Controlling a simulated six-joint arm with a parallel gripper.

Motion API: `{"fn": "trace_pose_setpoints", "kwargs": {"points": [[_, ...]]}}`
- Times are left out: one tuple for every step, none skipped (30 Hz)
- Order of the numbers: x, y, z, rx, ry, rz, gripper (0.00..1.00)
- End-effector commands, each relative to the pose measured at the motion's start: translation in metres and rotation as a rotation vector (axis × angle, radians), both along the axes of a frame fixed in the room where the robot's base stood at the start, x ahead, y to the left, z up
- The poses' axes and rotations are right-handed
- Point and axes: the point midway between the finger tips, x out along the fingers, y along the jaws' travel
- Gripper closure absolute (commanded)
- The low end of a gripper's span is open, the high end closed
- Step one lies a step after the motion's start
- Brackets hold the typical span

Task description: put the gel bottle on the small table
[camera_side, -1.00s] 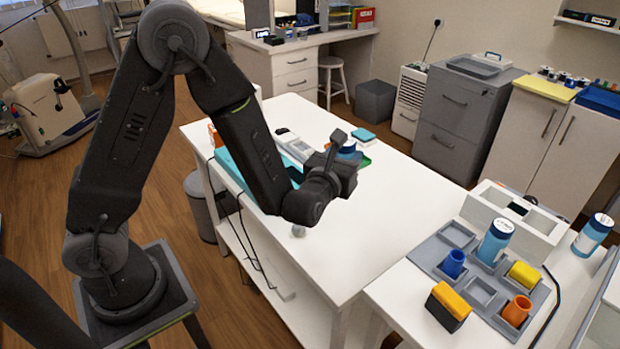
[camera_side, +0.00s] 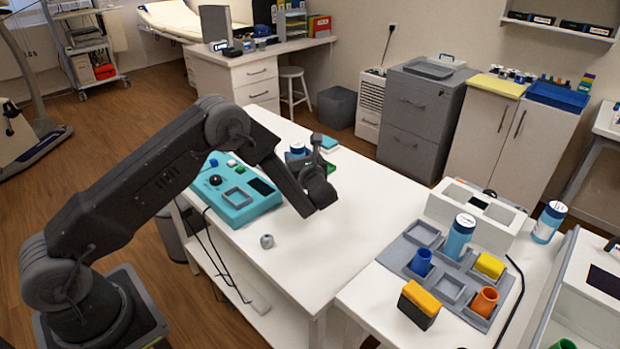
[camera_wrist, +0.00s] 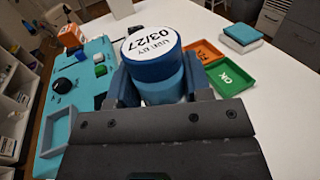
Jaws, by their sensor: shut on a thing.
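My gripper (camera_wrist: 150,88) is shut on a blue bottle with a round white top marked 03/27 (camera_wrist: 152,42), seen from above in the wrist view. I take this for the gel bottle. In the side view my gripper (camera_side: 306,163) is over the white table (camera_side: 350,220), and only a little of the blue bottle (camera_side: 297,149) shows behind it. The bottle's underside is hidden, so I cannot tell if it touches the table. Which surface is the small table is not clear; a lower white surface (camera_side: 368,300) adjoins at right.
A teal device (camera_side: 238,203) lies left of my gripper, and a small grey knob (camera_side: 267,241) sits near the front edge. Green (camera_wrist: 232,74) and orange (camera_wrist: 204,51) trays lie beside the bottle. A grey sorting tray (camera_side: 398,256) and similar blue bottles (camera_side: 459,237) stand at right.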

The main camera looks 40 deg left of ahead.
Motion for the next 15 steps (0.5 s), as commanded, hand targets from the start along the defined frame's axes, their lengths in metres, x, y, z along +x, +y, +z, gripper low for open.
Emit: {"fn": "trace_pose_setpoints", "kwargs": {"points": [[0.007,-0.011,-0.008,0.001,-0.001,-0.004,0.85],[0.011,-0.015,-0.012,0.0,0.0,-0.004,0.85],[0.015,-0.021,-0.016,0.0,-0.001,-0.003,0.85],[0.018,-0.025,-0.019,0.0,-0.001,-0.004,0.85],[0.021,-0.028,-0.021,0.001,0.0,-0.003,0.85],[0.024,-0.032,-0.024,0.001,-0.001,-0.002,0.85],[0.026,-0.034,-0.025,0.001,-0.001,-0.001,0.85],[0.027,-0.036,-0.027,0.001,-0.001,-0.001,0.85],[0.028,-0.038,-0.028,0.001,-0.001,-0.001,0.85],[0.029,-0.039,-0.029,0.001,-0.002,-0.001,0.85],[0.03,-0.04,-0.03,0.001,0.0,-0.001,0.85],[0.03,-0.04,-0.033,0.001,0.001,-0.001,0.85],[0.03,-0.04,-0.036,0.002,0.001,-0.001,0.85],[0.03,-0.04,-0.04,0.002,0.001,-0.001,0.85],[0.03,-0.04,-0.047,0.001,0.002,-0.001,0.85]]}}
